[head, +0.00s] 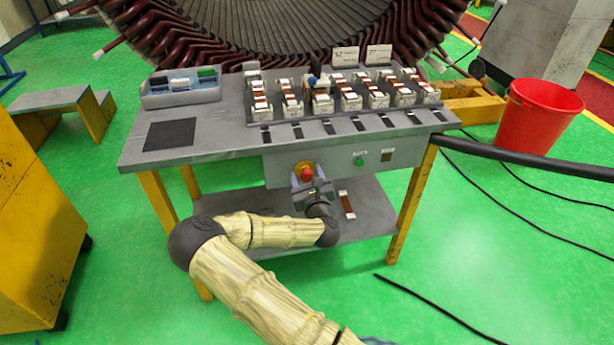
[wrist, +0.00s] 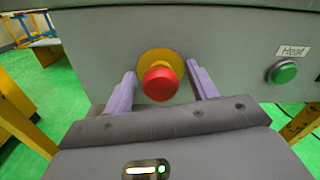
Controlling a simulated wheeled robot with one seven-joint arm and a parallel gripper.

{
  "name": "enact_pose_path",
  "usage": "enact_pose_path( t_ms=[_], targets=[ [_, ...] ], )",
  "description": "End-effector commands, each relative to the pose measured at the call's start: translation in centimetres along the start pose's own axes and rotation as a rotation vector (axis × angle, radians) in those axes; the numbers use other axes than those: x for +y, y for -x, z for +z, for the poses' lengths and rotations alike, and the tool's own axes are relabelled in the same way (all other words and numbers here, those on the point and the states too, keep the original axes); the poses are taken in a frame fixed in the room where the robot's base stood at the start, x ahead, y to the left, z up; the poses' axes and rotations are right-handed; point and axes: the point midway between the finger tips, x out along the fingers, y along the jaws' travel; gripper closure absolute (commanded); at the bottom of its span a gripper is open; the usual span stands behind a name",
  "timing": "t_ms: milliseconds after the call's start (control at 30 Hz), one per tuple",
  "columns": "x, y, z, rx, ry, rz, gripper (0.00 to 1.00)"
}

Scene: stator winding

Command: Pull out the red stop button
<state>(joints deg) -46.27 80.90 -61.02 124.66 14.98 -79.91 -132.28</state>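The red stop button (wrist: 160,84) sits on a yellow round base (wrist: 158,60) on the grey front panel of the workbench. It also shows in the head view (head: 306,174), low on the panel, left of a green button. My gripper (wrist: 162,86) is open, with one purple finger on each side of the red button. Clear gaps show between the fingers and the button in the wrist view. In the head view my gripper (head: 309,180) is right in front of the button and partly covers it.
A green button (wrist: 282,72) with a "Heat" label is to the right on the same panel. The bench top (head: 215,145) carries rows of coil pieces and a grey tray (head: 180,100). A lower shelf (head: 365,222) holds one loose piece. A red bucket (head: 540,115) stands at right.

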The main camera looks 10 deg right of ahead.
Motion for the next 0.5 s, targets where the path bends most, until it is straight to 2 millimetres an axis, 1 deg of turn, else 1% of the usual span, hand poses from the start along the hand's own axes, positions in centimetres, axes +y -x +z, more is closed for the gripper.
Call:
enact_pose_path(
  t_ms=[33, 167, 200, 300, 500],
  targets=[
    [0.00, 0.01, 0.00, 0.000, 0.000, 0.000, 0.50],
    [0.00, 0.03, 0.00, 0.000, 0.000, 0.000, 0.75],
    [0.00, 0.03, 0.00, 0.000, 0.000, 0.000, 0.83],
    [0.00, 0.03, 0.00, 0.000, 0.000, 0.000, 1.00],
    [0.01, 0.52, -0.04, 0.002, 0.001, 0.000, 1.00]
  ],
)
